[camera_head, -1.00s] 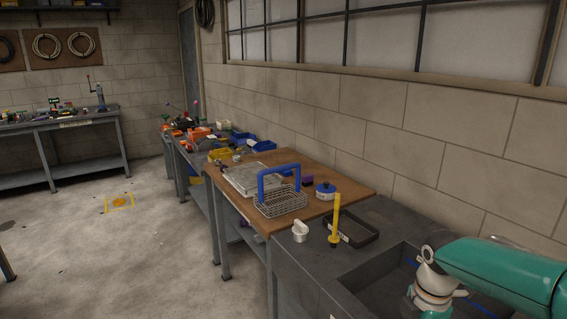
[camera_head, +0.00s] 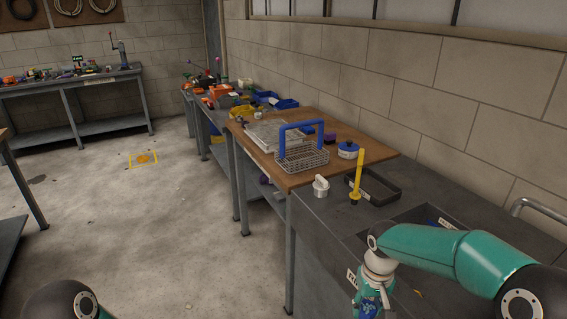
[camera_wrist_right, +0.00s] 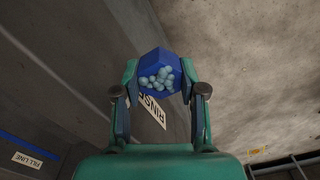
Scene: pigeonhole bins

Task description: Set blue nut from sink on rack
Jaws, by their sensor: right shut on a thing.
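A blue hexagonal nut (camera_wrist_right: 156,58), with several pale bubbles or beads across its face, sits between the fingers of my right gripper (camera_wrist_right: 160,84) in the wrist view. The gripper is shut on it. In the head view my right gripper (camera_head: 369,306) is at the bottom edge, partly cut off, beside the front of the sink (camera_head: 405,212). A wire rack (camera_head: 303,160) with a blue handle stands on the wooden top beyond the sink, well away from the gripper. My left gripper is out of view.
Between the gripper and the wire rack stand a white object (camera_head: 321,187), a yellow upright tool (camera_head: 357,178) and a black tray (camera_head: 374,186). A blue-lidded pot (camera_head: 348,150) is right of the rack. Open floor lies to the left.

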